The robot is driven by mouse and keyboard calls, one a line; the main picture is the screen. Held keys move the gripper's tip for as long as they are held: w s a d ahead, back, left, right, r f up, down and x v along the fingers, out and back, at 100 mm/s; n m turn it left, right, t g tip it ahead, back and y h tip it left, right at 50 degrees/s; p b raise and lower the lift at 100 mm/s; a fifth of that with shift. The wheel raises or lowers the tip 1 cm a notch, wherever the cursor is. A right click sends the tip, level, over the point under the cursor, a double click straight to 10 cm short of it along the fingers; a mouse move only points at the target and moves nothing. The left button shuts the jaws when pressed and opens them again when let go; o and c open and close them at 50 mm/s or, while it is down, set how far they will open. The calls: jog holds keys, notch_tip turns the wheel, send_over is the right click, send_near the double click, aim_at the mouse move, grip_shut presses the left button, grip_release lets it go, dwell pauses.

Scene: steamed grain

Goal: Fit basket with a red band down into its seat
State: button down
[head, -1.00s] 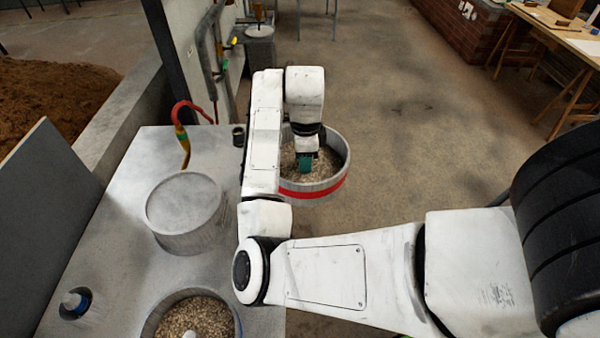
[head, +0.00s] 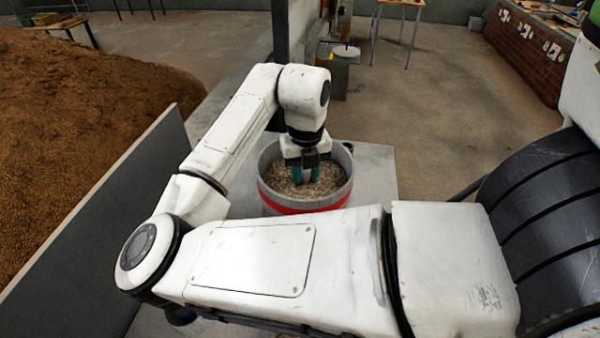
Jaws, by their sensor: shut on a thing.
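The basket with a red band (head: 300,207) is a round, grey-walled tub with pale grain inside. It looks level and appears in front of the grey worktop (head: 378,166). I cannot tell whether it hangs above the worktop or touches it. My gripper (head: 305,176) points down into the basket from above, its teal fingers shut on it at the middle. The exact spot they hold is hidden by the fingers and grain. My arm covers the near part of the worktop, and no seat shows.
A dark upright panel (head: 110,215) stands along the worktop's left side, with a heap of brown grain (head: 70,120) beyond it. A dark post (head: 292,40) rises behind the basket. Bare worktop shows right of the basket, and open floor (head: 440,120) lies further right.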

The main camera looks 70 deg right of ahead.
aim_at(301, 192)
jog(key=shift+w+a+f, duration=0.15)
jog(key=shift+w+a, duration=0.1)
jog(key=shift+w, duration=0.15)
jog(key=shift+f+b, duration=2.1)
jog(key=shift+f, duration=0.6)
jog(key=shift+f+b, duration=0.95)
jog(key=shift+f, duration=0.15)
jog(key=c, duration=0.8)
grip_release()
jog(key=shift+s, duration=0.1)
notch_tip(301, 192, up, 11)
jog(key=shift+f, duration=0.1)
